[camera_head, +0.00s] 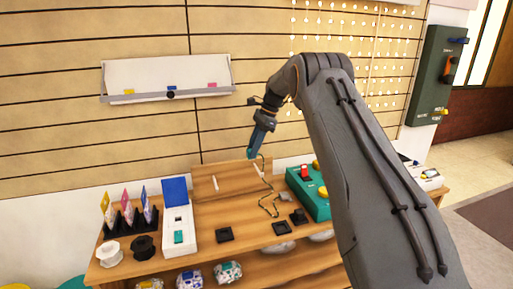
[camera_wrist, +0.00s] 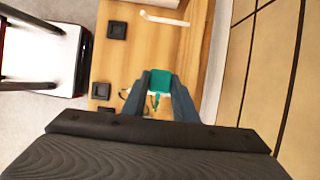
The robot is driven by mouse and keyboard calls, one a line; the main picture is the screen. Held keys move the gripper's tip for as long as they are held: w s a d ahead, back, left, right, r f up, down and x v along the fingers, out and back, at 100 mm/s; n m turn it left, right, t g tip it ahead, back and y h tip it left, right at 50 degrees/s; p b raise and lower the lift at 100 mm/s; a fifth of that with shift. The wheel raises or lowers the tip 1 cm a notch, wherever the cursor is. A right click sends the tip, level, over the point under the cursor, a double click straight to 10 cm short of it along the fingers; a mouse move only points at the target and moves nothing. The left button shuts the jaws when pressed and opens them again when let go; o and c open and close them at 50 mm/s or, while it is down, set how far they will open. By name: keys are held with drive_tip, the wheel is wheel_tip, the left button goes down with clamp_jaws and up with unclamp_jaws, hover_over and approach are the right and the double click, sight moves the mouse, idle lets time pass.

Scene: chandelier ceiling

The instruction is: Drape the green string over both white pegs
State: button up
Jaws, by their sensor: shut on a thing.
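My gripper (camera_head: 252,154) is above the back of the wooden bench, in front of the slatted wall. In the wrist view its fingers (camera_wrist: 159,84) are shut on a teal-green piece, which appears to be an end of the green string. The thin string (camera_head: 268,203) hangs from near the fingertips and trails in bends down to the bench top. A wooden board (camera_head: 235,176) leans at the back of the bench with two white pegs: a left peg (camera_head: 215,183) and a right peg (camera_head: 258,170). One white peg (camera_wrist: 165,20) also shows in the wrist view. The string's contact with the right peg is unclear.
A green box (camera_head: 313,203) stands right of the string. Small black trays (camera_head: 225,234) lie at the bench front. A white box with blue lid (camera_head: 177,218), a card rack (camera_head: 130,222) and spools (camera_head: 109,253) stand left. A white shelf (camera_head: 165,77) hangs above.

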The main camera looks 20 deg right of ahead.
drive_tip(key=shift+a, duration=0.15)
drive_tip(key=a+f, duration=0.2)
drive_tip(key=a, duration=0.9)
drive_tip(key=shift+s+f+p, duration=0.15)
drive_tip(key=shift+p, duration=0.25)
idle(0.5)
drive_tip(key=a+f, duration=0.1)
drive_tip(key=a, duration=0.8)
drive_tip(key=shift+s+a+f+b, duration=0.15)
drive_tip(key=shift+s+f+b, duration=0.1)
drive_tip(key=shift+b, duration=0.1)
drive_tip(key=s+a+f+p, duration=0.1)
drive_tip(key=s+a+f, duration=0.2)
drive_tip(key=f, duration=0.4)
drive_tip(key=shift+s+f, duration=0.25)
drive_tip(key=shift+s, duration=0.35)
drive_tip(key=shift+r, duration=0.1)
idle(1.0)
